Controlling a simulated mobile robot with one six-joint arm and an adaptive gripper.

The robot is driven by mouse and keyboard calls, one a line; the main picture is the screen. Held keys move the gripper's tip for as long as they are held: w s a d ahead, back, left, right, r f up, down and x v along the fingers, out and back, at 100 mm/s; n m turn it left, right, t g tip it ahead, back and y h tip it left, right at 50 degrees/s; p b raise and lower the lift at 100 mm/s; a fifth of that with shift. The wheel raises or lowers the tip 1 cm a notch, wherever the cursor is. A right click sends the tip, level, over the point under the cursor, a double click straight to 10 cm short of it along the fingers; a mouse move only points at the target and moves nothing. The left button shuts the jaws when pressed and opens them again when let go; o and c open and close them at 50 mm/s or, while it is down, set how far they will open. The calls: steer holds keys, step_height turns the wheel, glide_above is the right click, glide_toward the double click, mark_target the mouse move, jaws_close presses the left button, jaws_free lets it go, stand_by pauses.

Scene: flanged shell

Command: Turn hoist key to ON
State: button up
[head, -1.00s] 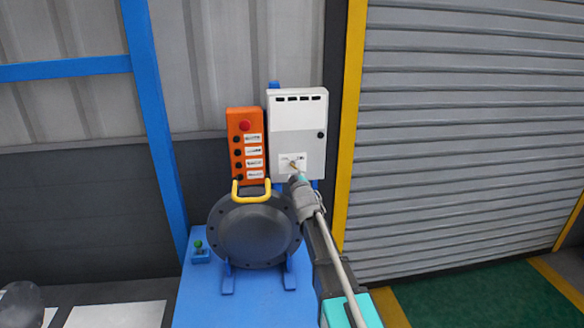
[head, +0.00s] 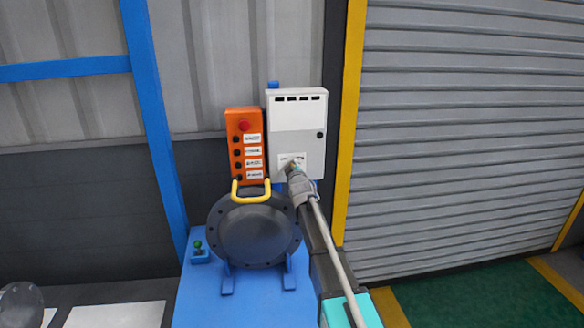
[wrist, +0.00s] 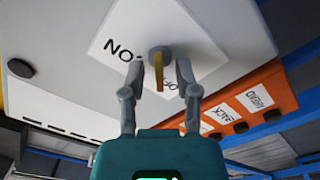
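The brass-coloured hoist key (wrist: 159,72) sits in its round switch on a white label plate (wrist: 118,42) of the white box (head: 312,145). In the wrist view its flat grip runs down the picture, between the ON lettering, seen upside down, and partly hidden lettering on the other side. My gripper (wrist: 158,75) is open, with one finger on each side of the key. A gap shows between each finger and the key. In the head view my gripper (head: 293,169) is at the label and mostly hides the key.
An orange button panel (head: 245,145) with a red knob stands left of the box. Below is a dark flanged shell (head: 253,237) with a yellow handle (head: 250,191), on a blue stand (head: 205,300). A yellow post (head: 348,130) rises at right.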

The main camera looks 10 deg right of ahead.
jaws_close()
steer(key=shift+m, duration=0.4)
steer(key=m, duration=0.3)
steer(key=shift+d, duration=0.1)
steer(key=m, duration=0.5)
steer(key=shift+d+r, duration=0.1)
steer(key=shift+d+m, duration=0.1)
steer(key=shift+m, duration=3.8)
steer(key=shift+d+m, duration=0.1)
steer(key=shift+m, duration=0.6)
